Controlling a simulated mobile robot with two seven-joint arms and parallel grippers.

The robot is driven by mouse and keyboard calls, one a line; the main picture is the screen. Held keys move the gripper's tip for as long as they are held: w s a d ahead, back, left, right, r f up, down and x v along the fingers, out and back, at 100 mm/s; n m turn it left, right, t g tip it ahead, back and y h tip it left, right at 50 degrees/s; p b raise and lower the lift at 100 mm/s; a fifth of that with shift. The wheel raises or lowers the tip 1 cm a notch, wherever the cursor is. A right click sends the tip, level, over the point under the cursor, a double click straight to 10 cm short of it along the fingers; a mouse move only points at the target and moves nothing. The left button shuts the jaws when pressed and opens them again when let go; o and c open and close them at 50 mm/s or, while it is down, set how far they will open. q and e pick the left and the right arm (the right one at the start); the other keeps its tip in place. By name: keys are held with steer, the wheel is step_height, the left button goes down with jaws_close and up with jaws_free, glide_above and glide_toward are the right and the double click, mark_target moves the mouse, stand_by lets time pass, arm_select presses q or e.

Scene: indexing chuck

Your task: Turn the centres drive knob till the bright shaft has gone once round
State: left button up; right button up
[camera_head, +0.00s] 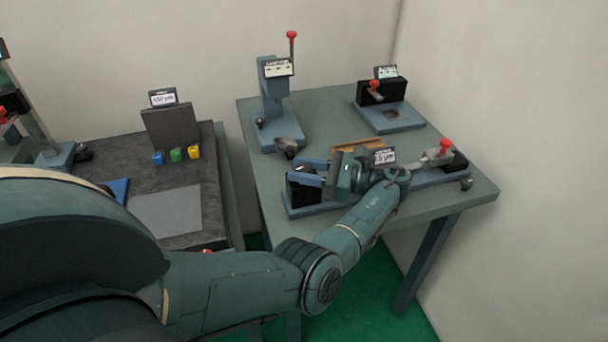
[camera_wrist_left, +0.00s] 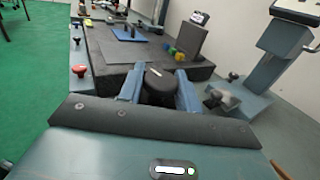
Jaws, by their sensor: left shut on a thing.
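The centres device's blue-grey base (camera_head: 440,176) lies along the front of the right-hand table, with a small display (camera_head: 384,157) at its middle. My left gripper (camera_head: 308,173) reaches its left end, where a black block (camera_head: 303,192) stands. In the left wrist view the blue fingers of this gripper (camera_wrist_left: 158,90) are shut on a dark round drive knob (camera_wrist_left: 157,80), one finger on each side. The gripper body and wrist cover the middle of the device, so I cannot make out the bright shaft. My right gripper is not in view.
A red-ball lever (camera_head: 445,146) stands at the device's right end. A tall press stand (camera_head: 272,90) and a red-handled fixture (camera_head: 390,115) stand behind. A dark stone slab (camera_head: 195,222) with coloured blocks is at left. A brown strip (camera_head: 357,146) lies behind my gripper.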

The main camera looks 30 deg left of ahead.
arm_select(q)
steer(key=shift+f+n+g+h+b, duration=0.1)
steer(key=shift+n+g+h+b, duration=0.2)
steer(key=shift+n+g+b, duration=0.4)
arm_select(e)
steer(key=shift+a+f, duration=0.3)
arm_select(q)
steer(key=shift+g, duration=0.3)
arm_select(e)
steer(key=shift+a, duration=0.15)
arm_select(q)
steer(key=shift+r, duration=0.2)
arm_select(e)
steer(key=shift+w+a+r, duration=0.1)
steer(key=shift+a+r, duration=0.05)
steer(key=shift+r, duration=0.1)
arm_select(q)
steer(key=o, duration=0.9)
steer(key=shift+o, duration=0.2)
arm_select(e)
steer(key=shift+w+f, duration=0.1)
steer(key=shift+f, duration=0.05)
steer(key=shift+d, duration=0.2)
